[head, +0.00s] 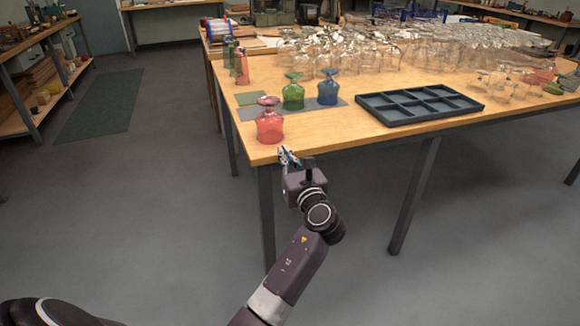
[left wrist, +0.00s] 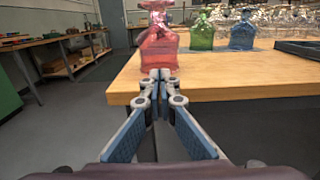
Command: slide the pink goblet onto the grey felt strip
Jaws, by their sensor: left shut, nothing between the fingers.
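The pink goblet (head: 270,126) stands upside down, foot up, on the bare wood near the front left corner of the table, in front of the grey felt strip (head: 335,102). It also shows in the left wrist view (left wrist: 158,50). A green goblet (head: 293,94) and a blue goblet (head: 328,92) stand upside down on the strip. My left gripper (head: 287,156) is shut and empty at the table's front edge, just in front of the pink goblet; its fingertips (left wrist: 160,74) overlap the goblet's lower part in the left wrist view. I cannot tell whether they touch. My right gripper is not in view.
A dark compartment tray (head: 420,105) lies right of the strip. Many clear glasses (head: 400,50) crowd the back of the table. Bare wood lies between the pink goblet and tray.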

